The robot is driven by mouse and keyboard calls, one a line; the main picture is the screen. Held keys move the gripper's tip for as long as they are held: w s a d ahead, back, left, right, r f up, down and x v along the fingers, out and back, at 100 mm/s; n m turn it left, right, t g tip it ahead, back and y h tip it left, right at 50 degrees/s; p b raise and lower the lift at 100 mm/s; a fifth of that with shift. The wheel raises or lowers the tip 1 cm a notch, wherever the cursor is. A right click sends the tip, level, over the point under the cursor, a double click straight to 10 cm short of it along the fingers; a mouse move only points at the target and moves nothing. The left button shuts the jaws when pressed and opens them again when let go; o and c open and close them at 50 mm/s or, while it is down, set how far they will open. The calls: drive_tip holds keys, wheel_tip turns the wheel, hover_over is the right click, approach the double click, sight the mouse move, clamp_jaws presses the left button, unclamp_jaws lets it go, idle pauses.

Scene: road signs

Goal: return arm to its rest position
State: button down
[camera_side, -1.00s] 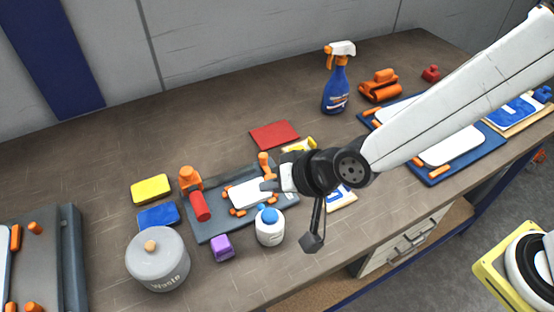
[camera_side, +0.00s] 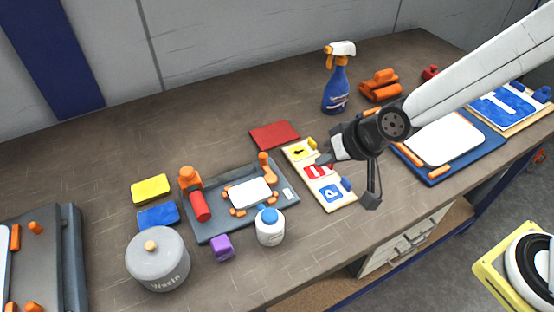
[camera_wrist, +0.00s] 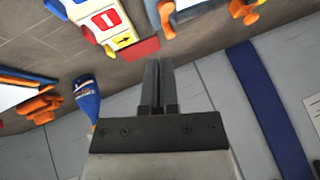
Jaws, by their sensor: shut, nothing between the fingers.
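My gripper (camera_side: 326,160) is above the bench in the side view, close over the right edge of a pale board (camera_side: 336,201) with yellow, red and blue sign tiles. In the wrist view its two dark fingers (camera_wrist: 160,84) are together with nothing between them. The grey fixture plate (camera_side: 208,230) with a white blank (camera_side: 250,193) and orange clamps lies left of the gripper. It holds nothing.
A spray bottle (camera_side: 337,82) and orange blocks (camera_side: 380,86) stand at the back. A white bottle (camera_side: 270,227), purple block (camera_side: 222,247) and waste pot (camera_side: 158,262) stand in front. A blue board (camera_side: 436,173) lies right. The back left bench is clear.

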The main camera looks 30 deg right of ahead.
drive_tip(key=s+d+g+h, duration=0.1)
drive_tip(key=s+d, duration=0.2)
drive_tip(key=d, duration=0.6)
drive_tip(key=s+d+f+n+g+h, duration=0.1)
drive_tip(key=s+d, duration=0.3)
drive_tip(key=d, duration=0.6)
drive_tip(key=shift+s+d+f+g+h, duration=0.15)
drive_tip(key=shift+s+g+h, duration=0.1)
drive_tip(key=shift+g+h, duration=0.45)
